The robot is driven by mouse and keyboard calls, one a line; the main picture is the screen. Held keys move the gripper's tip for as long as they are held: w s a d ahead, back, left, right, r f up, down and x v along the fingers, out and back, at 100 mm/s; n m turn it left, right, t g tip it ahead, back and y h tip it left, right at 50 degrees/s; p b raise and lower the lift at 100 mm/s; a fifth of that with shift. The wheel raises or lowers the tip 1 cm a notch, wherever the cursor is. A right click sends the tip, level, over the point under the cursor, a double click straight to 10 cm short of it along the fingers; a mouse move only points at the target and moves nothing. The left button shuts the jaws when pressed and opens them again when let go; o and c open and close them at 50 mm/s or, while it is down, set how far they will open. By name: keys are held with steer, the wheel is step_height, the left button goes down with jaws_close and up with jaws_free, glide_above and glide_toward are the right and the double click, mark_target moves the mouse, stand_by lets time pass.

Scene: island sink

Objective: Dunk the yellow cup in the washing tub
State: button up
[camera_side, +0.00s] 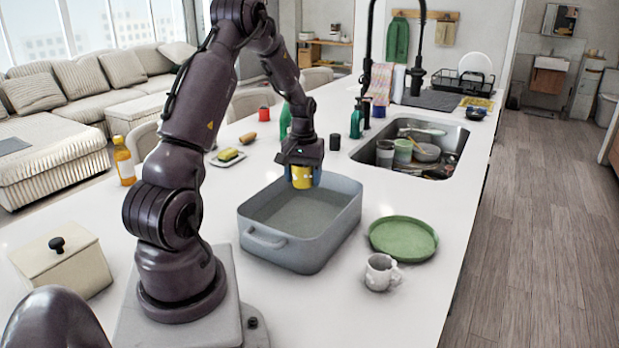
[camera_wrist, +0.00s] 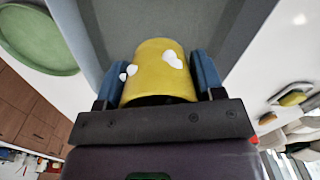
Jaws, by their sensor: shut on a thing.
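The yellow cup (camera_side: 301,177) is held in my gripper (camera_side: 302,172) over the far end of the grey washing tub (camera_side: 262,246). In the wrist view the yellow cup (camera_wrist: 158,72) has white patches on its side and sits between the two blue fingertips of my gripper (camera_wrist: 160,80), which are shut on it. The tub is a rectangular basin with a handle on its near side. Its wall (camera_wrist: 215,25) also shows behind the cup in the wrist view. I cannot tell exactly how deep the cup is relative to the tub's rim.
A green plate (camera_side: 403,238) and a white mug (camera_side: 381,272) stand right of the tub. A sink (camera_side: 415,140) with dishes lies behind. A sponge on a dish (camera_side: 228,156), bottles and a lidded beige box (camera_side: 62,262) are on the left. The white counter between them is partly clear.

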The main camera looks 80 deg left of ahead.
mark_target(304, 229)
steer(key=shift+f, duration=6.35)
steer(key=shift+r, duration=0.1)
step_height(304, 229, up, 23)
steer(key=w+d+m, duration=0.3)
steer(key=w+d, duration=0.2)
steer(key=d, duration=0.5)
steer(key=w+d+m, duration=0.4)
steer(key=w+d, duration=0.1)
steer(key=d, duration=0.4)
steer(key=d+m, duration=0.5)
steer(key=d, duration=1)
steer(key=f, duration=0.5)
steer(key=shift+s+a+f, duration=0.25)
steer(key=shift+s, duration=0.05)
